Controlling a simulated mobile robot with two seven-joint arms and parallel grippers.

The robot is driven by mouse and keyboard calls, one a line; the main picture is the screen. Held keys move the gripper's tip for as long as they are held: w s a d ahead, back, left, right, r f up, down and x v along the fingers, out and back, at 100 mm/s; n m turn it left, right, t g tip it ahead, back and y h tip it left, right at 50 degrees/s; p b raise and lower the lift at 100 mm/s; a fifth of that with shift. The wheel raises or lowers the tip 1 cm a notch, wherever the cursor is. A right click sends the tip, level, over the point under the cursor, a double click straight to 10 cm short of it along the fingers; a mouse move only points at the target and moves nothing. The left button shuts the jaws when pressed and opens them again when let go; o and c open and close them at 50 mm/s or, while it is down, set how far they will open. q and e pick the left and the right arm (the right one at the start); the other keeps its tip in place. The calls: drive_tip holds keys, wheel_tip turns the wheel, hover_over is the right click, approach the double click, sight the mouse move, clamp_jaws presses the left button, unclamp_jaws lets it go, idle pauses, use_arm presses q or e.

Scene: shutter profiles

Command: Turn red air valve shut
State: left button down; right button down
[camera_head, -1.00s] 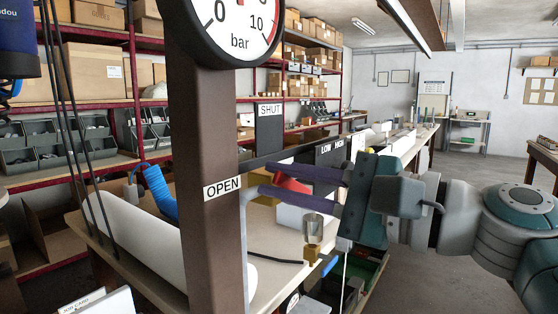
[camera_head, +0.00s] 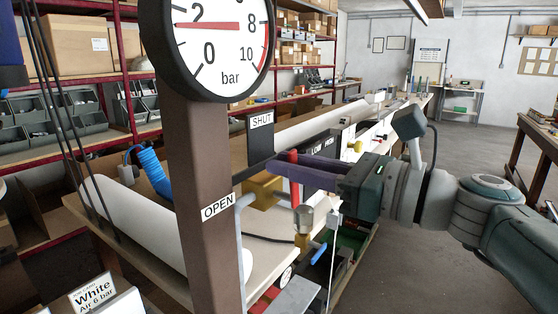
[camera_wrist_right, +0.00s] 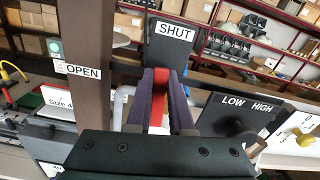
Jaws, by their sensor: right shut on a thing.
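The red air valve lever (camera_head: 293,182) stands roughly upright beside the brown post in the head view. Its brass-coloured body (camera_head: 262,191) is partly visible behind it. My right gripper (camera_head: 285,170) reaches in from the right, its purple fingers shut around the lever. In the right wrist view the red lever (camera_wrist_right: 159,88) shows between the two fingers (camera_wrist_right: 160,95), below the SHUT plate (camera_wrist_right: 174,38). The SHUT plate (camera_head: 261,122) and the OPEN label (camera_head: 217,207) also show in the head view. My left gripper is not in view.
A round pressure gauge (camera_head: 208,45) sits on the brown post (camera_head: 203,150). A grey pipe (camera_head: 240,240) runs beside the post. A LOW HIGH panel (camera_wrist_right: 240,115) is right of the gripper. A white roll (camera_head: 135,225) lies on the bench at left.

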drive_tip(key=shift+w+d+m, duration=0.25)
drive_tip(key=shift+w+m, duration=0.1)
drive_tip(key=shift+m, duration=0.45)
drive_tip(key=c, duration=0.8)
unclamp_jaws()
drive_tip(key=v, duration=1)
